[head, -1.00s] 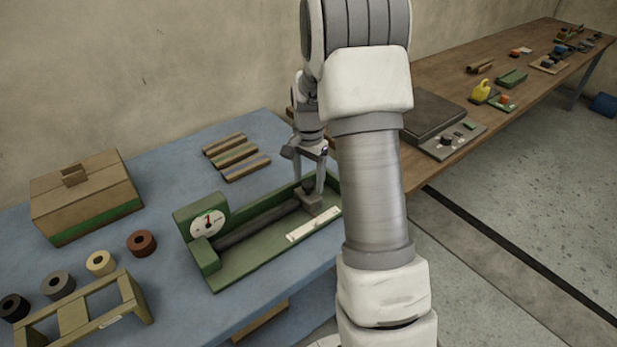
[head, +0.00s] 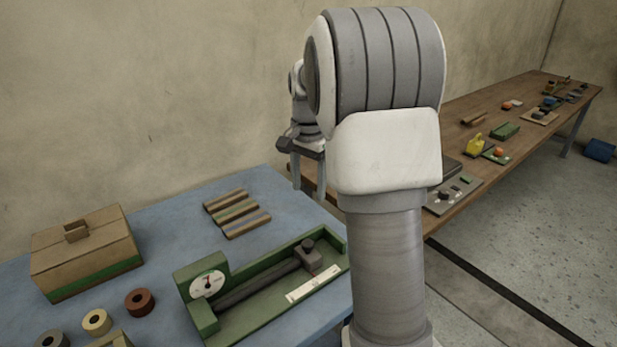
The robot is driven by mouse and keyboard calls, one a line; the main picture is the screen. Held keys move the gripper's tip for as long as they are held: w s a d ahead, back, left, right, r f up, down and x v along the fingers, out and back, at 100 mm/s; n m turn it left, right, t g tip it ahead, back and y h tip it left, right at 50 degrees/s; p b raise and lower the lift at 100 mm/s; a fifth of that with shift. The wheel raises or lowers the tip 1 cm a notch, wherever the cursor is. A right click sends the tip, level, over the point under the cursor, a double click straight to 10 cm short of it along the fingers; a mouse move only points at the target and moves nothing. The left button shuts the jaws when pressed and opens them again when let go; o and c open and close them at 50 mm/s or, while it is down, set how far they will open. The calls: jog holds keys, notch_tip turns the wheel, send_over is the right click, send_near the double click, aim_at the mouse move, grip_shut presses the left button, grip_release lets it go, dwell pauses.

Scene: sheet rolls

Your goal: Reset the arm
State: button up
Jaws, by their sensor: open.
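My gripper (head: 309,192) hangs in the head view with its fingers pointing down, apart and empty. It is above the far right part of the blue table, clear of the green device. Part of it is hidden behind my own arm. The green tray-like device (head: 187,273) has a dial gauge (head: 207,283) at its left end, a dark rod (head: 258,284) along it and a dark grey block with a knob (head: 313,256) at its right end. The gripper touches none of these.
A brown box with a green band (head: 86,250) stands at the left. Several rolls, one of them brown (head: 139,301), lie in front of it. Striped bars (head: 237,213) lie behind the device. A long wooden table (head: 490,132) with small items runs along the wall at the right.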

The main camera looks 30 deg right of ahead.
jog(key=shift+r, duration=0.6)
jog(key=s+a+r+n+t+p, duration=0.1)
jog(key=s+a+r+n+t, duration=0.2)
jog(key=s+a+r+n, duration=0.5)
jog(key=s+a+n+t, duration=0.1)
jog(key=s+a+n, duration=0.1)
jog(key=s, duration=0.6)
jog(key=s+a+n+t+p, duration=0.1)
jog(key=s+a, duration=0.3)
jog(key=s, duration=0.4)
jog(key=shift+a+n+t, duration=0.25)
jog(key=shift+n+t, duration=0.05)
jog(key=shift+n, duration=0.6)
jog(key=shift+s, duration=0.1)
